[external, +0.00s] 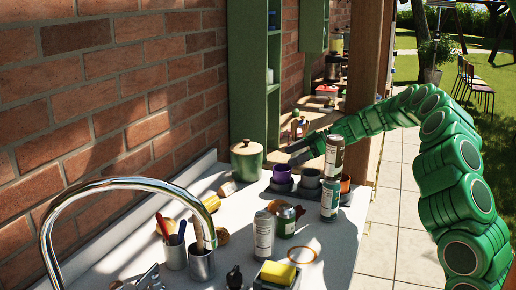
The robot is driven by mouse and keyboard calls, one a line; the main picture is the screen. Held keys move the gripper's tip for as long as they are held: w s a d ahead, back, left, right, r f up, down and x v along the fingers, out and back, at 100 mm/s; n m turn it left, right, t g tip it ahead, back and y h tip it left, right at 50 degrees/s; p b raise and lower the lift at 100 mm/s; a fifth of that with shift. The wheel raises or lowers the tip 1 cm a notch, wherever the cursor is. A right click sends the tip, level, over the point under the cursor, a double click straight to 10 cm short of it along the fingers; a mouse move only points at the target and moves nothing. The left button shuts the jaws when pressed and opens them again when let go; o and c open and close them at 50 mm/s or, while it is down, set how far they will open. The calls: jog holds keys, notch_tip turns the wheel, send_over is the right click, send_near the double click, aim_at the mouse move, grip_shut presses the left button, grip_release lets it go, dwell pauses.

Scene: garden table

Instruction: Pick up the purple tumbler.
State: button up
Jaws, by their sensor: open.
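The purple tumbler (282,173) stands upright in a dark holder or saucer (281,186) near the back of the white counter. My gripper (291,154) reaches in from the right, above and slightly right of the tumbler. Its dark fingers are open and empty, pointing left. They look apart from the tumbler, but the exact distance is hard to tell from this view.
A grey cup (311,178) and an orange cup (345,184) stand right of the tumbler. A tall can stack (330,196) stands in front of them, partly covering my arm. A lidded green pot (246,162) is at left. Several cans and a chrome faucet (125,184) are nearer.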

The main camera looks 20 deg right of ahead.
aim_at(288, 167)
jog(key=shift+f, duration=0.45)
notch_tip(288, 167, down, 2)
jog(key=shift+f, duration=0.1)
jog(key=shift+x, duration=1.15)
jog(key=shift+w+a+f, duration=0.1)
jog(key=shift+a+f, duration=0.25)
jog(key=c, duration=1.1)
jog(key=shift+r, duration=0.15)
